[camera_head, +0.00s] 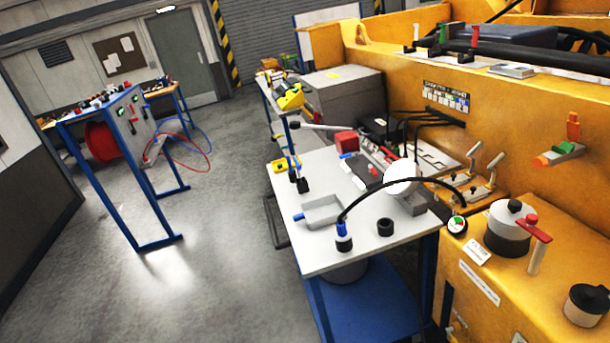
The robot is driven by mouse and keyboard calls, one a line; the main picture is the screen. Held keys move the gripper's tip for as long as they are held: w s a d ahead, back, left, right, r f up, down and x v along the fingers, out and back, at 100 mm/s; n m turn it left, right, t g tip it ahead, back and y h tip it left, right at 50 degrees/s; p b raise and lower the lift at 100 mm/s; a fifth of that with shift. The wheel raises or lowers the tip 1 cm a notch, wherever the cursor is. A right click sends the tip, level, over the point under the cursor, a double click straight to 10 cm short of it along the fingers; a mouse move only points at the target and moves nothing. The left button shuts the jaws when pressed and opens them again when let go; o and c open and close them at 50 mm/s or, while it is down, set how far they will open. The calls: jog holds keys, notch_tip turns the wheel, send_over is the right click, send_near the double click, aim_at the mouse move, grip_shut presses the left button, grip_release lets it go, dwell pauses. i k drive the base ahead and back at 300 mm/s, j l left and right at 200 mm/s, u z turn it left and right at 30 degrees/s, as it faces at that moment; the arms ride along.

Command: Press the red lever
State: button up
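A red-topped lever (535,228) with a pale shaft stands upright on the yellow casting at the lower right, beside a grey-and-black round cap (508,230). Another small red-handled lever (475,37) stands on the top ledge of the yellow machine, near a green-handled lever (442,33) and a white lever (416,34). I cannot tell which of the red ones is the task's lever. My gripper does not show in this view, and nothing is seen touching either red lever.
A white-topped table (325,245) with a grey tray (322,211), a red block (346,142) and a white disc (402,177) stands left of the yellow machine (500,120). A blue-framed panel stand (126,115) is at the left. The grey floor (200,270) between is clear.

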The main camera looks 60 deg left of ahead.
aim_at(371, 169)
jog(key=i+j+u, duration=0.15)
jog(key=j+u, duration=0.15)
jog(key=i+j+u, duration=0.3)
jog(key=j, duration=0.15)
jog(key=i+j+u, duration=0.1)
jog(key=j+u, duration=0.2)
jog(key=i+j, duration=0.5)
jog(key=i+l+u, duration=0.1)
jog(key=i+l, duration=0.35)
jog(key=i+l+u, duration=0.15)
jog(key=i+l, duration=0.25)
jog(key=l, duration=0.15)
jog(key=i+l+u, duration=0.1)
jog(key=i+l, duration=0.3)
jog(key=l, duration=0.15)
